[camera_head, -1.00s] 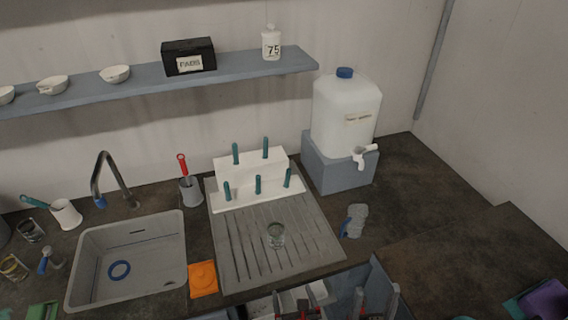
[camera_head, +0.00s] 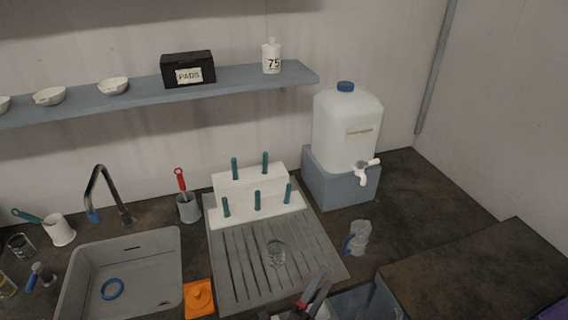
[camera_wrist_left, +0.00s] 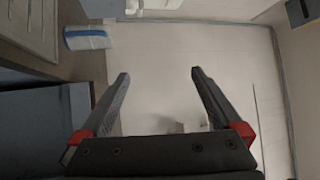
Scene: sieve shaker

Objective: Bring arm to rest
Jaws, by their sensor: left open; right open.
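My left gripper (camera_head: 318,281) shows at the bottom middle of the head view, its dark fingers with red parts tilted up in front of the drying board. In the left wrist view its two fingers (camera_wrist_left: 160,88) are wide apart with nothing between them.
A glass (camera_head: 275,252) stands on the grooved grey board (camera_head: 235,270). A clear item with a blue handle (camera_head: 358,237) is to its right. A white rack (camera_head: 250,190), sink (camera_head: 150,265), orange item (camera_head: 199,298) and water canister (camera_head: 346,130) stand around.

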